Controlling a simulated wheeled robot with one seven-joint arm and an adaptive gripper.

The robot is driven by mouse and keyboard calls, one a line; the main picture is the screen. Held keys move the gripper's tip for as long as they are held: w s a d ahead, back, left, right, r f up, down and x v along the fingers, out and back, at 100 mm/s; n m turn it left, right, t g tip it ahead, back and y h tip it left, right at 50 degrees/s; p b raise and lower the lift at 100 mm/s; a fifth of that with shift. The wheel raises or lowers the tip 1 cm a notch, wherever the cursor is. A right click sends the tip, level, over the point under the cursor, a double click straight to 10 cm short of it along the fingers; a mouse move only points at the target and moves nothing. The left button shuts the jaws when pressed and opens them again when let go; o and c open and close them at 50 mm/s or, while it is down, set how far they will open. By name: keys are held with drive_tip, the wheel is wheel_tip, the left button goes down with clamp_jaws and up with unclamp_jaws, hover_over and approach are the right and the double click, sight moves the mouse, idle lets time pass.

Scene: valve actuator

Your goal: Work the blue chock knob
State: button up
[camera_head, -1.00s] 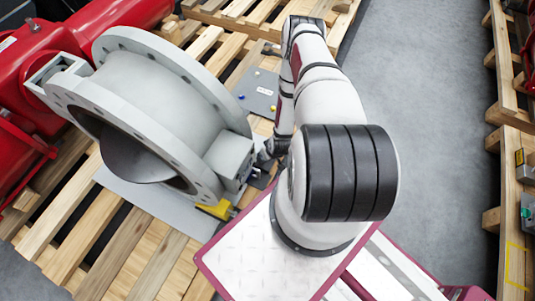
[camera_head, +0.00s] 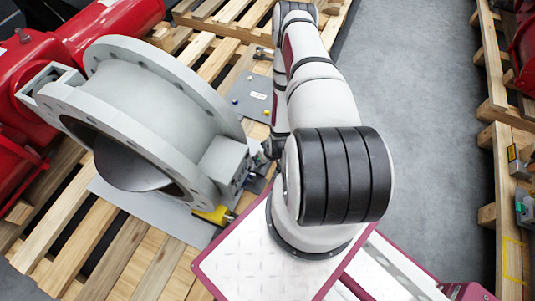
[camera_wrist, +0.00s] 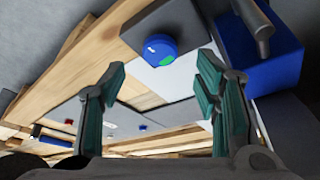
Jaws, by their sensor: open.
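A round blue knob (camera_wrist: 150,50) with a white mark and a green patch shows in the wrist view, on a dark grey block (camera_wrist: 187,28). My gripper (camera_wrist: 162,72) is open, its green-padded fingers spread to either side below the knob, with nothing between them. The knob appears beyond the fingertips and not touched. In the head view my gripper is mostly hidden behind my arm, beside the grey valve (camera_head: 160,100). I cannot make out this knob there.
A blue block (camera_wrist: 275,65) with a grey handle lies close to the right finger in the wrist view. A grey plate (camera_head: 252,88) with small coloured knobs lies on the pallet behind the valve. Bare floor (camera_head: 410,90) is clear on the right.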

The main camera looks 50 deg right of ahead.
drive_tip(key=v, duration=0.6)
drive_tip(key=shift+r, duration=0.35)
drive_tip(key=shift+s, duration=0.15)
